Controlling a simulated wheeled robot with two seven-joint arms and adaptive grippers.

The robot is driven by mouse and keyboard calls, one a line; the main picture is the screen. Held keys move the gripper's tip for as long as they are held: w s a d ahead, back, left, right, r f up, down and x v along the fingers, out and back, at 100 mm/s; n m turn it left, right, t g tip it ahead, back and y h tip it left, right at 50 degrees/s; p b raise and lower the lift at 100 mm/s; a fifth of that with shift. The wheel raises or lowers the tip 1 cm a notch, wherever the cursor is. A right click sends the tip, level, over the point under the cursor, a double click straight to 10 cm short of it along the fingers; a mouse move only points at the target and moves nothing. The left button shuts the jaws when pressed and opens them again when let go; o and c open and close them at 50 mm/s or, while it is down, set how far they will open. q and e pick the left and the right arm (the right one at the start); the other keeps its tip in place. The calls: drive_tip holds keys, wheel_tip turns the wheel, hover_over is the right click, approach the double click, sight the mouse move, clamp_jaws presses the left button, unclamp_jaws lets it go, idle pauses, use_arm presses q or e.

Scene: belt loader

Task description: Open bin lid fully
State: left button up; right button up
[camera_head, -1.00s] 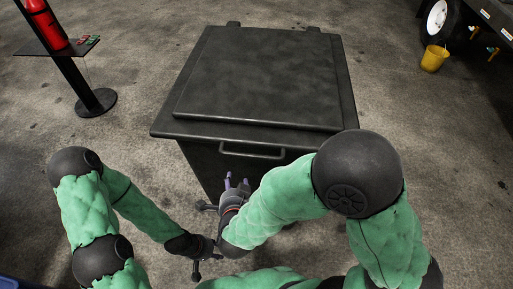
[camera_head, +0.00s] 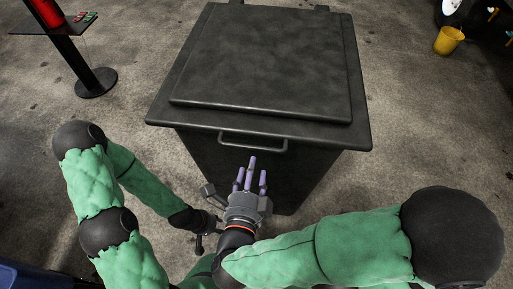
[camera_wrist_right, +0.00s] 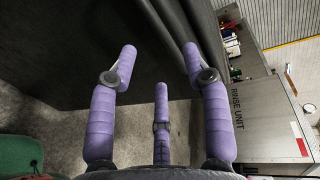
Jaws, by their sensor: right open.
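The dark grey bin (camera_head: 300,165) stands in front of me with its lid (camera_head: 265,65) shut. A bar handle (camera_head: 252,143) runs along the front edge of the lid. My right gripper (camera_head: 250,178) is open and empty, just below and in front of the handle, apart from it. In the right wrist view its purple fingers (camera_wrist_right: 160,80) are spread beside the bin's dark wall (camera_wrist_right: 95,50). My left gripper (camera_head: 205,228) hangs low to the left of the right one; its fingers are too small and dark to read.
A black stand (camera_head: 78,60) with a red cylinder is at the back left. A yellow bucket (camera_head: 448,40) stands at the back right near a wheel. A grey unit marked "RINSE UNIT" (camera_wrist_right: 240,110) shows in the right wrist view. The floor around the bin is clear.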

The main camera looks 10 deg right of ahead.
sight(257, 149)
drive_tip(key=shift+b+x, duration=1.3)
drive_tip(key=shift+x, duration=2.95)
clamp_jaws()
